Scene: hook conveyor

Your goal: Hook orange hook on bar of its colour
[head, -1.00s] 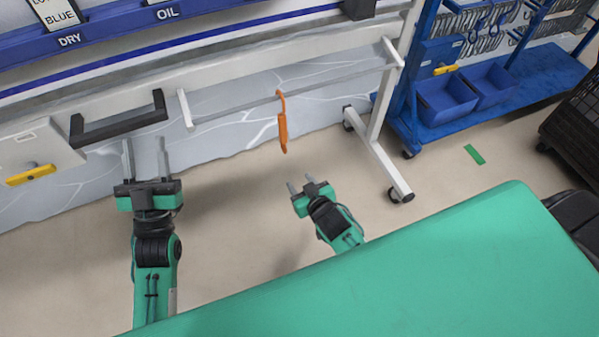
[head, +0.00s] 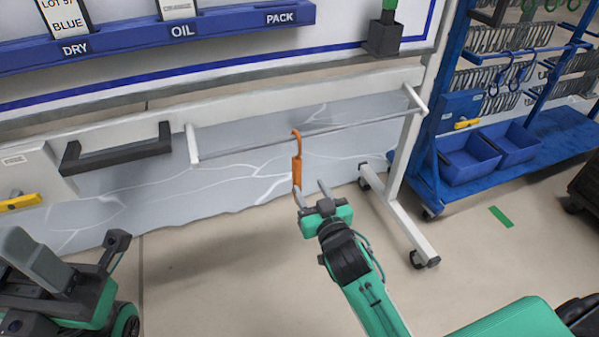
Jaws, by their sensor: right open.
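The orange hook (head: 297,174) hangs upright by its curved top from a thin grey bar (head: 360,123) held between two white end arms under the white rack. My right gripper (head: 312,193) is open, with its fingertips just below and to the right of the hook's lower end. The left fingertip overlaps the hook's bottom in the picture; I cannot tell whether they touch.
A black handle (head: 115,152) projects from the rack left of the bar. A blue shelf trolley with blue bins (head: 470,160) and hanging dark hooks stands at the right. The rack's white foot (head: 405,228) with casters stands right of my right gripper. The floor between is clear.

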